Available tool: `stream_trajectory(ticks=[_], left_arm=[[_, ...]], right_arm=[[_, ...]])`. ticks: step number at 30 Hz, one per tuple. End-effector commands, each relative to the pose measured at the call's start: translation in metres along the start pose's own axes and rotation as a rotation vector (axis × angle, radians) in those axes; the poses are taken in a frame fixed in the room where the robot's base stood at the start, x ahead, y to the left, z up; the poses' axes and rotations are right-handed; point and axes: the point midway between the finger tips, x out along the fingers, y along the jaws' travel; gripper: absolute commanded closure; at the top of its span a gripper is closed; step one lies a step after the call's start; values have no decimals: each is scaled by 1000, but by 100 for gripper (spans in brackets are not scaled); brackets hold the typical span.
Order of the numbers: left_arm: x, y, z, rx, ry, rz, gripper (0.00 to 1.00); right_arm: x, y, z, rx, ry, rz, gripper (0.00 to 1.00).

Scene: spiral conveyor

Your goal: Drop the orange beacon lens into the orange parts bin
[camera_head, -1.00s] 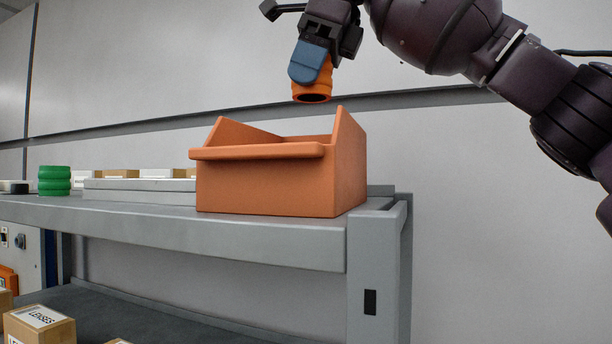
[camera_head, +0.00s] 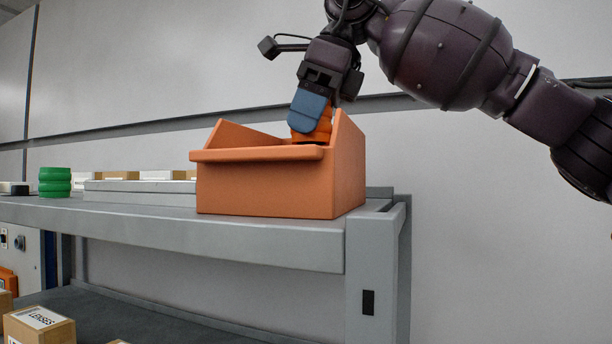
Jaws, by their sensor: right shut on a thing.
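The orange parts bin (camera_head: 270,185) stands on the right end of the grey shelf, its low front lip facing me. My right gripper (camera_head: 309,112) points down into the bin's opening from above. It is shut on the orange beacon lens (camera_head: 322,127), which is partly covered by the blue finger. The lens's lower end is at the height of the bin's front lip, inside the opening near the right wall. The bin's floor is hidden. My left gripper is not in view.
The grey shelf (camera_head: 250,237) ends just right of the bin. A green ribbed part (camera_head: 55,181) stands at the left. Grey flat trays (camera_head: 140,192) and small boxes are beside the bin. A box labelled LENSES (camera_head: 40,325) is below.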

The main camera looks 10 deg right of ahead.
Motion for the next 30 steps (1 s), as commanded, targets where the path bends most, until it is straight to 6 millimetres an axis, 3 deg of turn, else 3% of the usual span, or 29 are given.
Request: stream_trajectory(ticks=[2,3,8,20,30], left_arm=[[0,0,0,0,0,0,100],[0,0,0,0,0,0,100],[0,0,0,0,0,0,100],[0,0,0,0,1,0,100],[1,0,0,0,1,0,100]], right_arm=[[0,0,0,0,0,0,74],[0,0,0,0,0,0,37],[0,0,0,0,0,0,13],[-7,0,0,0,-1,-1,12],[-64,0,1,0,-3,-1,12]])
